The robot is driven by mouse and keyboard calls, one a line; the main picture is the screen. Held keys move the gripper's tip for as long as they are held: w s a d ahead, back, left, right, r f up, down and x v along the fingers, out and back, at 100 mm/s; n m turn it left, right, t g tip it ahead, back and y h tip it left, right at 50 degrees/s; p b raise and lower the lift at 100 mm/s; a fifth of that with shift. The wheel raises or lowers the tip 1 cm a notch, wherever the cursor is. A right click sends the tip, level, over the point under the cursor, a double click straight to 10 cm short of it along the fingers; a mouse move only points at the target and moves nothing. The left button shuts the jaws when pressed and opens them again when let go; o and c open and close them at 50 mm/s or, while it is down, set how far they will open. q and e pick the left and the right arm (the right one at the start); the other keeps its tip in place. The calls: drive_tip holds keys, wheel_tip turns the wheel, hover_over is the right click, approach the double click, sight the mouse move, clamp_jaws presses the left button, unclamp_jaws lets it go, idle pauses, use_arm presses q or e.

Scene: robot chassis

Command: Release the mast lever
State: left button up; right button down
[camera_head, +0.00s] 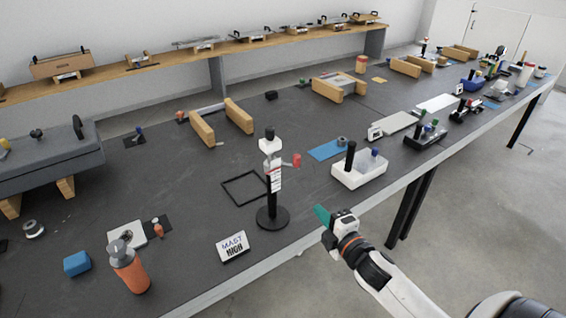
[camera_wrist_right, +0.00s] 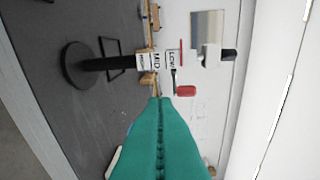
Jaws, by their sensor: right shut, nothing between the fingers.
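The mast (camera_head: 273,180) stands upright on a round black base (camera_head: 272,217) near the table's front edge. It has a white labelled sleeve, a white block and a black top. Its red-tipped lever (camera_head: 297,160) sticks out to the right. In the right wrist view the mast lies sideways, with its base (camera_wrist_right: 76,66) at left and the red lever tip (camera_wrist_right: 186,91) just beyond my fingers. My right gripper (camera_head: 321,214), with teal fingers, is shut and empty, to the right of the mast and apart from it. The fingers (camera_wrist_right: 160,102) also show in the wrist view. My left gripper is out of view.
A "MAST HIGH" sign (camera_head: 233,246) stands left of the base. An orange bottle (camera_head: 129,268) is farther left. Open floor is at right.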

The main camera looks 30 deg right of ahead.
drive_tip(key=shift+n+t+y, duration=0.3)
drive_tip(key=shift+n+t, duration=0.1)
drive_tip(key=shift+n, duration=0.2)
drive_tip(key=r, duration=0.2)
drive_tip(key=a+r, duration=0.1)
drive_tip(key=r, duration=0.1)
drive_tip(key=shift+w+a+r, duration=0.15)
drive_tip(key=shift+r, duration=0.05)
drive_tip(key=shift+w, duration=0.1)
drive_tip(key=p, duration=0.3)
approach(297, 161)
drive_tip(key=w+a, duration=0.4)
drive_tip(key=shift+w+d+f+p, duration=0.15)
drive_tip(key=shift+w+d+p, duration=0.35)
drive_tip(key=shift+w+d, duration=0.95)
